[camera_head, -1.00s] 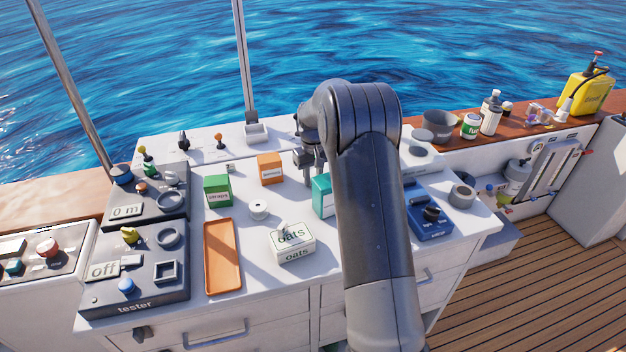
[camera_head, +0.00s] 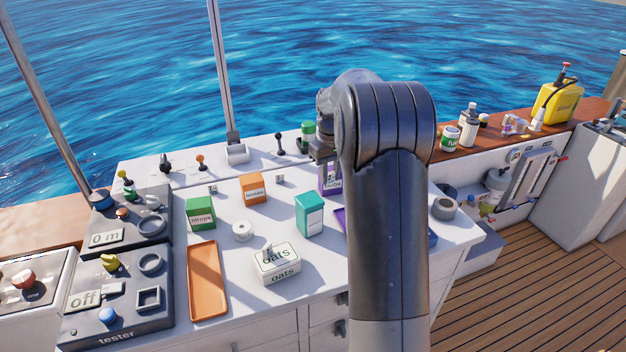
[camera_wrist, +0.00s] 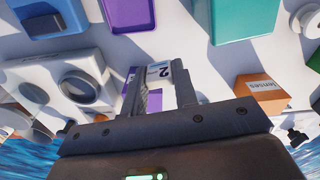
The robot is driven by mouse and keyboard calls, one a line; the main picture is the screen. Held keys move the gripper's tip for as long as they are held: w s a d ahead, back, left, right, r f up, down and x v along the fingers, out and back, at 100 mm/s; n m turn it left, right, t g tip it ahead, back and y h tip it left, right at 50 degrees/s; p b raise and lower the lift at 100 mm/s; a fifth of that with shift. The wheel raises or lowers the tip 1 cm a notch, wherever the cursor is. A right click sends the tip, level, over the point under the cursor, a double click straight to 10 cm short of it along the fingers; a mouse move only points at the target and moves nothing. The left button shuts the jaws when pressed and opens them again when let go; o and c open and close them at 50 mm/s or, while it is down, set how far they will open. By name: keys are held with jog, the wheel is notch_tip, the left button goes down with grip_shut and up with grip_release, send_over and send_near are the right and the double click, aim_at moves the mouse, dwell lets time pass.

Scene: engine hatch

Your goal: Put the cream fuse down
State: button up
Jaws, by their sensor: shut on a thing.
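My gripper (camera_wrist: 158,88) is shut on the cream fuse (camera_wrist: 158,72), a small pale block marked "2", held between the fingertips in the wrist view. In the head view my gripper (camera_head: 326,178) is over the back right of the white bench, beside a purple box (camera_head: 330,184), partly hidden by my arm. The fuse cannot be made out in the head view. In the wrist view purple surfaces show just beyond and left of the fuse; I cannot tell its height above the bench.
An orange box (camera_head: 253,188), teal box (camera_head: 309,215), green box (camera_head: 200,213) and oats tin (camera_head: 277,264) stand on the bench. An orange tray (camera_head: 207,282) and the tester (camera_head: 110,318) are at left. Bare bench shows between the boxes. My arm hides the right part.

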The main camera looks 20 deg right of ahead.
jog(key=s+a+r+n, duration=0.1)
jog(key=s+a+r, duration=0.15)
jog(key=s, duration=0.45)
jog(key=s+a+r+n, duration=0.1)
jog(key=s+a+r, duration=0.15)
jog(key=s, duration=0.55)
jog(key=s+a+r+n, duration=0.1)
jog(key=s+a, duration=0.2)
jog(key=s, duration=0.4)
send_over(284, 257)
notch_tip(284, 257, down, 7)
jog(key=shift+r, duration=0.1)
jog(key=shift+f, duration=2.1)
jog(key=shift+f, duration=0.15)
jog(key=o, duration=0.9)
jog(key=shift+o, duration=0.2)
